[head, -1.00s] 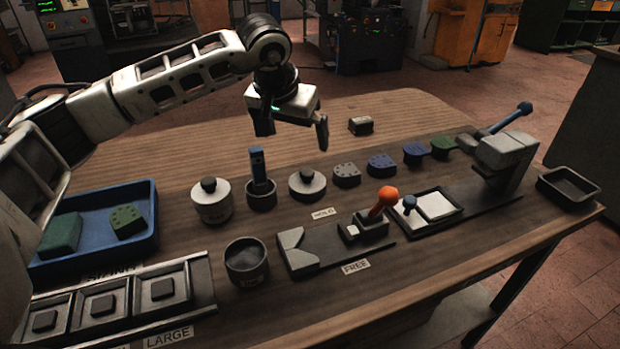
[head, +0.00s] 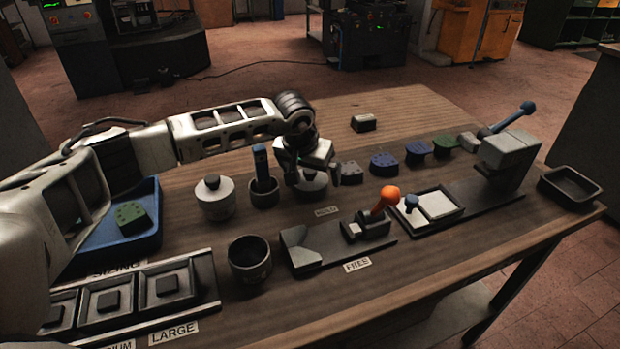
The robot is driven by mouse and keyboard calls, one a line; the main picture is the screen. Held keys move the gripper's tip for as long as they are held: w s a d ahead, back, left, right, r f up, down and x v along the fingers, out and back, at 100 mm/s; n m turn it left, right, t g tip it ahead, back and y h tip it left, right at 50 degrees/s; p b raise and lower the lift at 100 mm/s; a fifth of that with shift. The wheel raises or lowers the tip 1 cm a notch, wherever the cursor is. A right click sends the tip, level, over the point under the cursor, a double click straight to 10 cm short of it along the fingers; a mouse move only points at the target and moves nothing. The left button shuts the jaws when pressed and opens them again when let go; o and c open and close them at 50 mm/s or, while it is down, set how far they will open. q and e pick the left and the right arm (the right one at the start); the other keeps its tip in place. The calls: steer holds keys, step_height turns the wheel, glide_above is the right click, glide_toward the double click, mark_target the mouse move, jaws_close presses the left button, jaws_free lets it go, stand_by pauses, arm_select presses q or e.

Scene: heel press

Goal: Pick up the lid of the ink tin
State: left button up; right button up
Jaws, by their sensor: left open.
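A low, round, pale tin (head: 312,192) stands on the table, with its knobbed lid mostly hidden by my left gripper. A taller pale tin (head: 215,203) with a dark knob on its lid (head: 212,183) stands further left. No label shows which is the ink tin. My left gripper (head: 313,178) is open, pointing down right over the low tin, with its fingers on either side of the lid's middle. I cannot tell whether they touch the lid. My right gripper is out of view.
A dark cup with a blue-handled tool (head: 262,165) stands close left of the gripper. Heel-shaped pieces (head: 384,163) lie to the right. In front are an empty dark cup (head: 249,262) and a fixture with an orange-knobbed lever (head: 388,194). A blue tray (head: 150,240) is at left.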

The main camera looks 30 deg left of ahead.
arm_select(q)
steer(key=c, duration=0.8)
